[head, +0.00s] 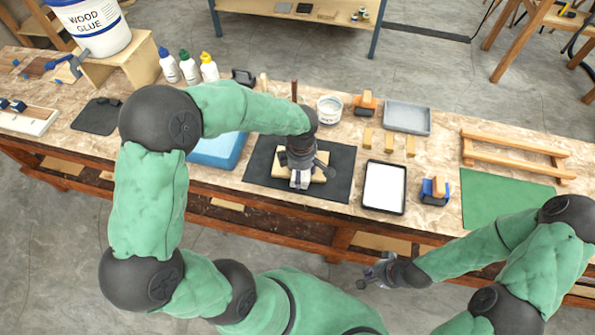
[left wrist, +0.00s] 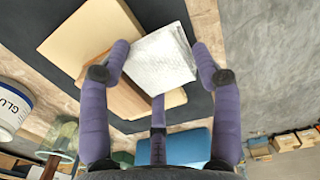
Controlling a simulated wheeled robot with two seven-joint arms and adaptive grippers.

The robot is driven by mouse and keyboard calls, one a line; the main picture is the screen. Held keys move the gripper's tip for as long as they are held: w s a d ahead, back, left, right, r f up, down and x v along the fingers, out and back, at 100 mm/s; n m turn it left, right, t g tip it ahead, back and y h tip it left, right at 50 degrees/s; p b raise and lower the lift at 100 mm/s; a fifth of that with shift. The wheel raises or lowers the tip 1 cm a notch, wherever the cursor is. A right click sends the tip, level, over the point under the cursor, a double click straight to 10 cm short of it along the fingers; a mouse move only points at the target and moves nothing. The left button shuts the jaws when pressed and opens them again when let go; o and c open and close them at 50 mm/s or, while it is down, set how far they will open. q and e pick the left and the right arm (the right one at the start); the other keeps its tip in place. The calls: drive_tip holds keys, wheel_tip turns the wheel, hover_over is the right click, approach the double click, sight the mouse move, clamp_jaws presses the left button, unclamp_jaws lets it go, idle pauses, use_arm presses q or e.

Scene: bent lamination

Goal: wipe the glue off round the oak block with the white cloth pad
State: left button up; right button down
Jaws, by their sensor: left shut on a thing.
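The white cloth pad (left wrist: 160,58) is a pale, textured square between the purple fingers of my left gripper (left wrist: 158,65) in the left wrist view. My left gripper (head: 300,180) is shut on the pad and over pale wood on a black mat (head: 340,172). The oak block (left wrist: 122,98) shows as browner wood beside the pad, partly hidden by a finger. Paler wood (left wrist: 88,32) lies next to it. I cannot tell whether the pad touches the block, and no glue is discernible. My right gripper (head: 376,272) is empty and apart from the bench, its fingers seemingly spread.
A white-lined tray (head: 384,187), a blue-and-orange tool (head: 435,190) and small wooden blocks (head: 389,142) stand right of the mat. A white tub (head: 329,110) and glue bottles (head: 188,67) stand behind. A blue item (head: 218,150) lies left. The green mat (head: 505,198) is bare.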

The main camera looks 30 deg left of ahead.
use_arm(q)
drive_tip(key=shift+d, duration=0.15)
drive_tip(key=shift+w+d+f+b, duration=0.1)
drive_tip(key=shift+d+b, duration=0.1)
drive_tip(key=shift+d, duration=0.15)
drive_tip(key=shift+w+d+f+b, duration=0.1)
drive_tip(key=shift+d+b, duration=0.05)
drive_tip(key=shift+d, duration=0.2)
drive_tip(key=shift+s+a, duration=0.1)
drive_tip(key=shift+a, duration=0.15)
drive_tip(key=shift+s+a+r, duration=0.15)
drive_tip(key=shift+s+a, duration=0.05)
drive_tip(key=shift+a, duration=0.4)
drive_tip(key=shift+a, duration=0.1)
drive_tip(key=shift+s+a+r, duration=0.1)
drive_tip(key=shift+s+a, duration=0.1)
drive_tip(key=shift+a, duration=0.5)
drive_tip(key=shift+a, duration=0.15)
drive_tip(key=shift+s+a, duration=0.25)
drive_tip(key=shift+a, duration=0.35)
